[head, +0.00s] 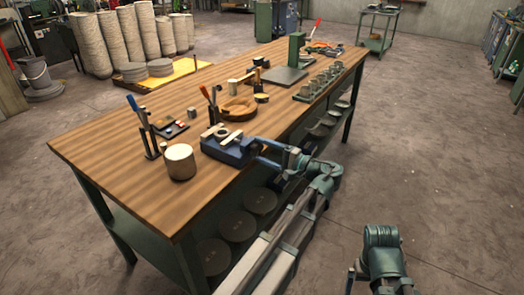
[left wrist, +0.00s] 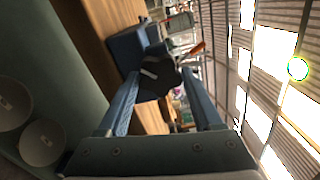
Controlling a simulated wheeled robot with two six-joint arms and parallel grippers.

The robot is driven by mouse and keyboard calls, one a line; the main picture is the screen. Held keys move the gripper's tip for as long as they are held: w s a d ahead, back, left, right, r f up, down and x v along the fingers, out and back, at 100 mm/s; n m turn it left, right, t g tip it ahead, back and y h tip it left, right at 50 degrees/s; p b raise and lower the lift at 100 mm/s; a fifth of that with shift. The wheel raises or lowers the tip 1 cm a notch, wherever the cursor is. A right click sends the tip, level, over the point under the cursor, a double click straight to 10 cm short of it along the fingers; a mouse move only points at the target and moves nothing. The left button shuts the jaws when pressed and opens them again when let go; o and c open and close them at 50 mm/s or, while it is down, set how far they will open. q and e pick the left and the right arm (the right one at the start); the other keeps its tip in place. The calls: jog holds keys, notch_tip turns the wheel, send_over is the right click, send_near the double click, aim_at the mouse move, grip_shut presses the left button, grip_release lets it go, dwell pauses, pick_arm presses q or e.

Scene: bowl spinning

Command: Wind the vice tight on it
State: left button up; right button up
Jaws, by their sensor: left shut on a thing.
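The blue vice (head: 228,147) stands on the near edge of the wooden bench, with pale jaw tops. A small grey round piece (head: 222,133) shows at its jaws; whether they touch it I cannot tell. My left gripper (head: 263,147) reaches the vice's outer end from the right. In the left wrist view, its two blue fingers (left wrist: 160,88) are on either side of the dark vice handle (left wrist: 157,77), shut on it, with the blue vice body (left wrist: 128,48) beyond.
A cream cylinder (head: 180,161) stands left of the vice. A tool stand (head: 148,140) and a wooden ring-shaped dish (head: 237,109) are close behind. A rack of cups (head: 318,82) is farther along the bench (head: 110,157). Open floor lies to the right.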

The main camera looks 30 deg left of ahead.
pick_arm(q)
jog(key=o, duration=1.3)
jog(key=shift+o, duration=0.2)
jog(key=s+d, duration=0.1)
jog(key=d, duration=1.3)
jog(key=shift+a, duration=0.15)
jog(key=a, duration=0.9)
jog(key=w+a, duration=0.1)
jog(key=a, duration=0.3)
jog(key=shift+a, duration=0.35)
jog(key=shift+d, duration=0.1)
